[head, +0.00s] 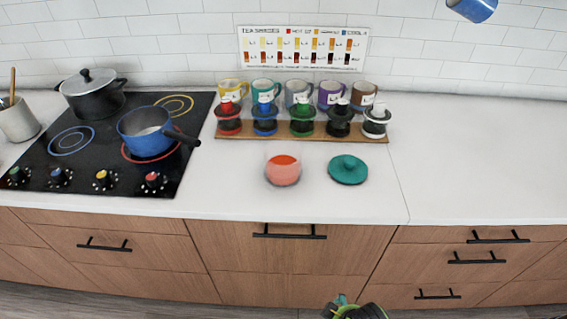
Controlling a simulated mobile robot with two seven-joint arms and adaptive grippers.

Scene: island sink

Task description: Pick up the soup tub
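A small round pinkish tub (283,172) with orange-red contents showing at its top stands on the white counter, right of the stove. I take it to be the soup tub; no label is readable. A round teal lid (348,170) with a knob lies just to its right, apart from it. Neither of my grippers can be made out in the head view, and nothing is touching the tub.
A wooden board (290,132) with several coloured drippers lies behind the tub, with mugs behind it. A blue pan (146,133) sits on the stove (85,180), its handle pointing right. The counter at right is clear. A partly cut-off green and black item (354,311) shows at the bottom.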

